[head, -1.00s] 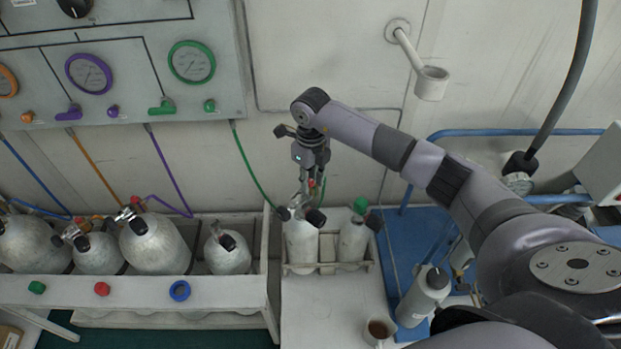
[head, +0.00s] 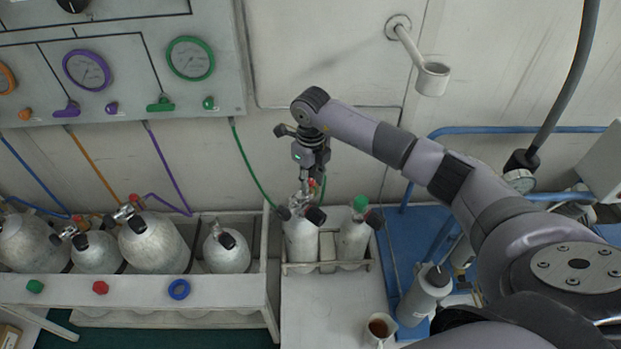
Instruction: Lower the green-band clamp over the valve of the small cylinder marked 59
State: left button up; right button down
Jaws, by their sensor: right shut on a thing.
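My right gripper (head: 306,180) points down above the left small cylinder (head: 301,240) in the small rack. It is shut on the clamp (head: 303,199), a small metal piece with a red spot, seen at the cylinder's top. A green hose hangs from the panel and curves down to this spot. The clamp and the valve overlap in the picture, so I cannot tell whether the clamp is around the valve or just above it. Black knobs show on both sides there. The number 59 and the green band are not readable. My left gripper is not in view.
A second small cylinder (head: 354,239) with a green top stands close on the right in the same rack. A mug (head: 379,329) and a grey bottle (head: 424,296) are in front, right of the rack.

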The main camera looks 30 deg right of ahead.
jog(key=shift+f+b, duration=0.35)
dwell(0.3)
jog(key=c, duration=1.2)
grip_release()
jog(key=shift+c, duration=0.2)
jog(key=shift+f, duration=0.1)
notch_tip(320, 180, up, 12)
jog(key=shift+s, duration=0.1)
